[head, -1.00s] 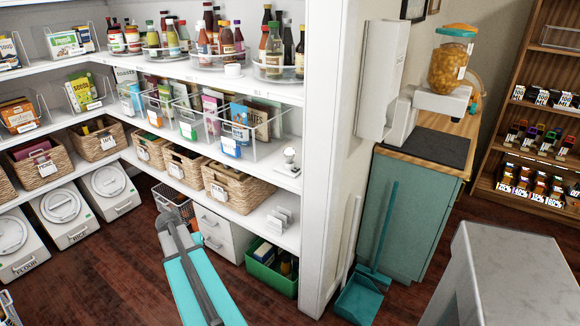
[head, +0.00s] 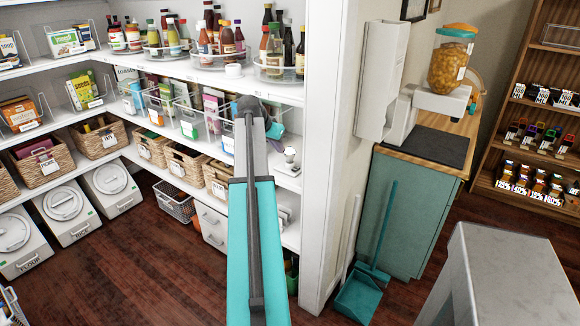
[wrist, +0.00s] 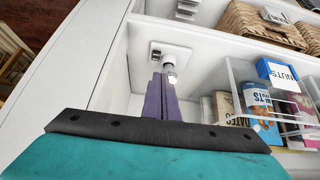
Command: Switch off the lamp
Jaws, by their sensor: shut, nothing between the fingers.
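A small lamp (head: 290,154) with a white base stands on the white middle shelf near its right end in the head view. In the wrist view the lamp's base (wrist: 170,50) lies just beyond my fingertips, with its pale bulb partly behind them. My gripper (wrist: 161,80) has its two purple fingers together, with nothing between them, pointing at the lamp. I cannot tell whether the fingertips touch it.
A clear bin (wrist: 235,85) of boxes and packets stands close beside the lamp. Bottles on turntables (head: 285,73) fill the shelf above, and wicker baskets (head: 185,165) line the shelf below. The white shelf end wall (head: 325,150) rises just right of the lamp.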

